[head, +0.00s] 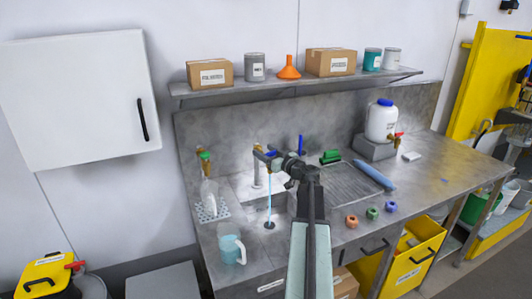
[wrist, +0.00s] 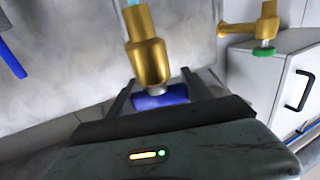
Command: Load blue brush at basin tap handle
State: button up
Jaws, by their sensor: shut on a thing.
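My gripper (head: 275,157) reaches over the basin to the brass tap (head: 258,152). In the wrist view my gripper (wrist: 160,98) is shut on the blue tap handle (wrist: 160,97), just by the brass tap body (wrist: 147,55). The handle is partly hidden by the fingers; a little blue (head: 271,154) also shows in the head view. A thin blue stream of water (head: 270,195) runs down into the basin. An upright blue thing (head: 301,144) stands behind the arm, perhaps a brush; I cannot tell. A blue roll-like thing (head: 375,175) lies right of the drainer.
A green-handled tap (head: 205,156) stands over a bottle (head: 209,195) at left. A jug of blue liquid (head: 231,246) stands in front. Three small coloured rings (head: 372,213) lie on the front edge. A shelf (head: 300,86) with boxes hangs above.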

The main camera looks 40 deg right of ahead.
jog(key=o, duration=1.4)
jog(key=shift+c, duration=0.2)
jog(key=s, duration=0.7)
jog(key=shift+s+a, duration=0.35)
jog(key=shift+a, duration=0.1)
